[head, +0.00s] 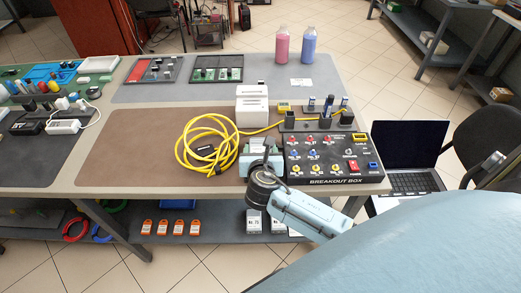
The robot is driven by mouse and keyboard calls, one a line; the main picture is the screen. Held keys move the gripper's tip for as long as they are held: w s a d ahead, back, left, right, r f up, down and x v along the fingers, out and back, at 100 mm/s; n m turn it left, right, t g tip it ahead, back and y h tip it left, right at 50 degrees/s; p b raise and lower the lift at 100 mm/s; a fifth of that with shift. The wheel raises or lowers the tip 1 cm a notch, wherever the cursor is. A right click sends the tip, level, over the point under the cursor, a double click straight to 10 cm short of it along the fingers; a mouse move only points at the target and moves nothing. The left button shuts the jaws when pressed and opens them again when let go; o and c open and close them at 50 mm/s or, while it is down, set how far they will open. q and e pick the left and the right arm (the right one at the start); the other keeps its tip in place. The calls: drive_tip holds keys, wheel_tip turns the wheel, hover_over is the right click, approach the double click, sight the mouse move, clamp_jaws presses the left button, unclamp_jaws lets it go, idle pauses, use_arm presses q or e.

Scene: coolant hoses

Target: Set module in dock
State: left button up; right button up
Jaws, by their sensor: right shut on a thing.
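My right gripper (266,165) reaches in from the lower right to the front edge of the table, left of the black breakout box (335,158). Two white box-shaped units (251,112) stand just behind the gripper. I cannot tell for sure which thing is the dock. My left gripper is not in view.
A coiled yellow cable (187,153) lies left of the gripper, its end running right behind the breakout box. Pink (282,45) and blue (308,44) bottles stand at the back. A laptop (408,150) is at the right. The brown mat (130,140) is clear on its left.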

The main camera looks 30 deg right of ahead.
drive_tip(key=shift+f, duration=0.25)
drive_tip(key=o, duration=1.2)
drive_tip(key=shift+o, duration=0.2)
drive_tip(key=shift+s+a+r, duration=0.1)
drive_tip(key=shift+s+r, duration=0.05)
drive_tip(key=shift+r, duration=0.35)
drive_tip(key=p+v, duration=0.2)
drive_tip(key=v, duration=0.9)
drive_tip(key=shift+s+a, duration=0.15)
drive_tip(key=shift+s, duration=0.1)
